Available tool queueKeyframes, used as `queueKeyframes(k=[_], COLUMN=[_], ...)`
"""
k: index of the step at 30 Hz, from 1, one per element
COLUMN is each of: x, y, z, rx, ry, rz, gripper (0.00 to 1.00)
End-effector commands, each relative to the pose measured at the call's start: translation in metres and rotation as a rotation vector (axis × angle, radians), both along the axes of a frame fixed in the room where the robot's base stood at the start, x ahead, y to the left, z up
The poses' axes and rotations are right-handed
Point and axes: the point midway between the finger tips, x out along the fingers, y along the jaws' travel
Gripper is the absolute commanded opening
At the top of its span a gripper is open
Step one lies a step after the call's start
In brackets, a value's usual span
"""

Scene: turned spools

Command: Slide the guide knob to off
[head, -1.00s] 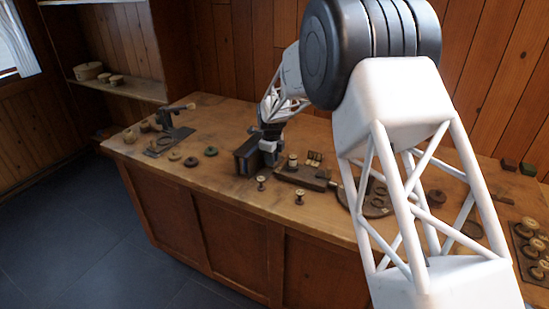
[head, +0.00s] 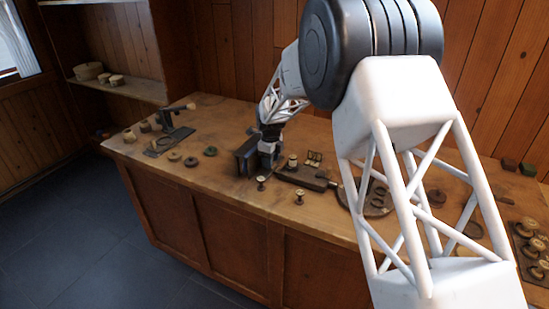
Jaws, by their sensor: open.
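A dark box-shaped device (head: 246,157) stands on the workbench near its middle. My gripper (head: 267,156) is open, low over the bench at the right side of this device; I cannot tell whether they touch. A low dark fixture (head: 303,178) lies just right of my gripper, with a pale turned knob or spool (head: 292,161) standing at its left part. I cannot tell which part is the guide knob, or where its off position lies. My fingertips are small and partly lost against the dark parts.
Two small spools (head: 261,183) (head: 299,198) stand near the front edge of the workbench (head: 225,192). Several rings lie to the left, near a dark stand (head: 173,133). A round dark plate (head: 377,207) and a spool tray (head: 526,237) are at right. My arm hides part of the bench.

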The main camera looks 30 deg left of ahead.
Motion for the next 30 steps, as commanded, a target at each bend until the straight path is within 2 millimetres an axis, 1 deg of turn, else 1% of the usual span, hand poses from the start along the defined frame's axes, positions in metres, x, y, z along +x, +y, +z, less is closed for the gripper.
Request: queueKeyframes(k=[8,30], x=[0.000,0.000], y=[0.000,0.000], z=[0.004,0.044], rx=[0.000,0.000], ry=[0.000,0.000], rz=[0.000,0.000], gripper=[0.48,0.48])
